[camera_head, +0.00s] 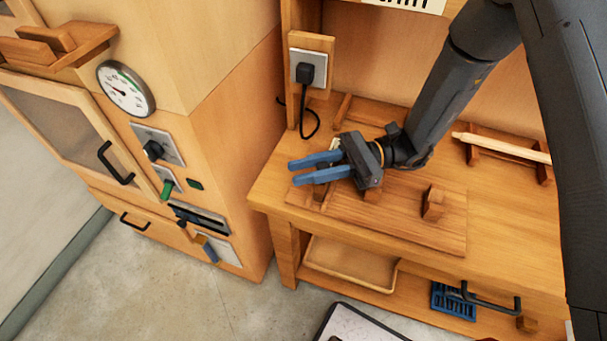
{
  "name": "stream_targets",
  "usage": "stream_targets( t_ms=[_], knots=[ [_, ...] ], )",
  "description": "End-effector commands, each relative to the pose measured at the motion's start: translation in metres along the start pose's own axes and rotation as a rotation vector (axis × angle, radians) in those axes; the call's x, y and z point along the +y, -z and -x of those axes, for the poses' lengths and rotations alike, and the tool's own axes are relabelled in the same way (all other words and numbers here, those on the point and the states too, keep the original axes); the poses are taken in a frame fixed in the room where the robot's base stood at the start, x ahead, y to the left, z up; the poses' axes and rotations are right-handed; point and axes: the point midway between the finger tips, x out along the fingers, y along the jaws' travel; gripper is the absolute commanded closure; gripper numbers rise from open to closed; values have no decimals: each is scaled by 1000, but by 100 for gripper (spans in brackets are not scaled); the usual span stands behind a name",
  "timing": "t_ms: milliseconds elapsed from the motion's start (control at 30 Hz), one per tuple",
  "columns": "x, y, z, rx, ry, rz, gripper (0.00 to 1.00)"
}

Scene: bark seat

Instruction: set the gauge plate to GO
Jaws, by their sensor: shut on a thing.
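My gripper (318,168) has blue fingers that point left over the left end of a wooden board (420,225) on the bench. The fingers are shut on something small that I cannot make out. A wooden piece (327,198) shows just below the fingertips. A round dial gauge (125,89) with a white face and a green arc is on the cabinet at the left. Below it are a plate with a black knob (153,149), a green-handled switch (168,187) and a dark slotted plate (199,217). I cannot read GO on any plate.
A plug and cord (306,76) are behind my gripper.

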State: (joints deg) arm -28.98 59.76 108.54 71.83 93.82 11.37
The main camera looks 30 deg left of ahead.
Motion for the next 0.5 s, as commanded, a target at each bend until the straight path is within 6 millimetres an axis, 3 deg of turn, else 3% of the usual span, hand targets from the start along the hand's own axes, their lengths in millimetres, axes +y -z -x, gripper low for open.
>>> stream_targets(
  t_ms=[67, 100, 200, 500],
  knots=[
    [-5, -1, 3, 3, 11, 8, 100],
    [-5, -1, 3, 4, 12, 9, 73],
    [-5, -1, 3, 3, 11, 8, 59],
    [-3, 0, 2, 3, 5, 6, 59]
  ],
)
